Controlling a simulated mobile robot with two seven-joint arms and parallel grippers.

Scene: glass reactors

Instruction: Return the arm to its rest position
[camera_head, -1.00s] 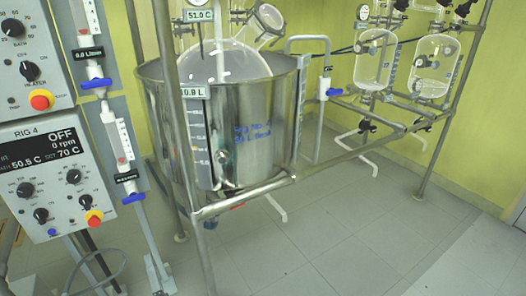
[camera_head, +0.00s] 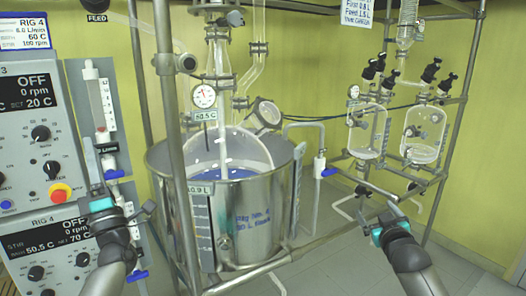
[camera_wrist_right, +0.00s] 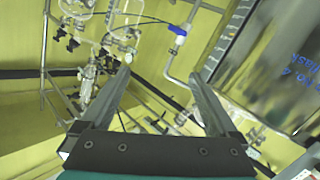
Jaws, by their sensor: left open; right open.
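My left gripper (camera_head: 124,200) is raised in front of the control panels at the left in the head view. Its jaws are apart and I see nothing held, though the fingers are partly hard to make out against the panel. My right gripper (camera_head: 376,206) is raised at the lower right in the head view, in front of the rack with the small glass vessels. In the right wrist view its two fingers (camera_wrist_right: 161,76) are spread wide, with nothing between them.
A steel pot (camera_head: 262,225) holds a glass reactor between the arms. A frame post (camera_head: 172,130) stands before it. Control boxes (camera_head: 35,125) and a flowmeter (camera_head: 98,105) are close at left. Two glass vessels (camera_head: 368,138) (camera_head: 422,135) hang at right. The floor (camera_head: 325,265) shows free room.

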